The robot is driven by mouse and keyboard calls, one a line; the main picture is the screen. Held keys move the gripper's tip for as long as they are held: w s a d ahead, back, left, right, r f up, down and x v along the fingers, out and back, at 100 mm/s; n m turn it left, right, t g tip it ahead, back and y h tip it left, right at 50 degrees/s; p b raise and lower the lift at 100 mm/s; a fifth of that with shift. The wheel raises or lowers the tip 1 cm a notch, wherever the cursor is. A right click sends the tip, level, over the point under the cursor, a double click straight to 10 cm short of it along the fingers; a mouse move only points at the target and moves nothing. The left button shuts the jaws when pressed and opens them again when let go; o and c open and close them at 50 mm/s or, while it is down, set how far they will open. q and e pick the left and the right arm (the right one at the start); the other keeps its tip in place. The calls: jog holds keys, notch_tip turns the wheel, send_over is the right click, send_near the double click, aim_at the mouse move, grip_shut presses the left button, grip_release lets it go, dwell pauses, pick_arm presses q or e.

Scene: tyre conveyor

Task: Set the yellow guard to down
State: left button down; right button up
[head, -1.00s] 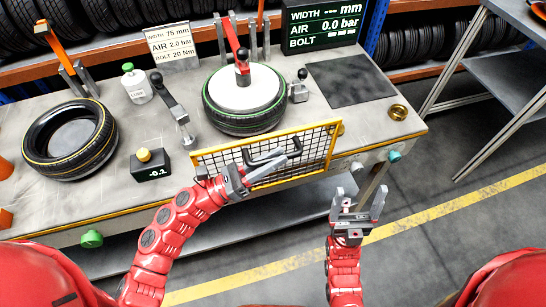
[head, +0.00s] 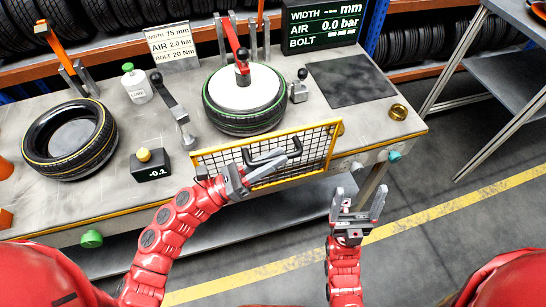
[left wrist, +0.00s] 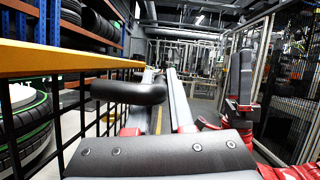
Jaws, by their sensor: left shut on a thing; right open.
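The yellow guard (head: 322,126) is a yellow-framed black mesh panel. It stands along the front edge of the bench, in front of the wheel with the green-striped tyre (head: 247,122). Its black handle (head: 254,153) is on the side facing me. My left gripper (head: 264,166) is at the handle and shut on it; the fingers partly hide the grip. In the left wrist view the guard's yellow top bar (left wrist: 60,63) runs level above the mesh, with the black handle (left wrist: 130,93) beside it. My right gripper (head: 361,208) is open and empty, in front of the bench to the right.
A loose tyre (head: 40,158) lies at the left of the bench (head: 120,205). A black box with a yellow knob (head: 150,165) stands left of the guard. A dark mat (head: 350,82) and a brass cup (head: 398,112) are at the right.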

pick_arm(q)
notch_tip(320, 180, down, 22)
jog(key=b, duration=2.8)
jog(key=shift+r, duration=0.25)
jog(key=c, duration=0.8)
grip_release()
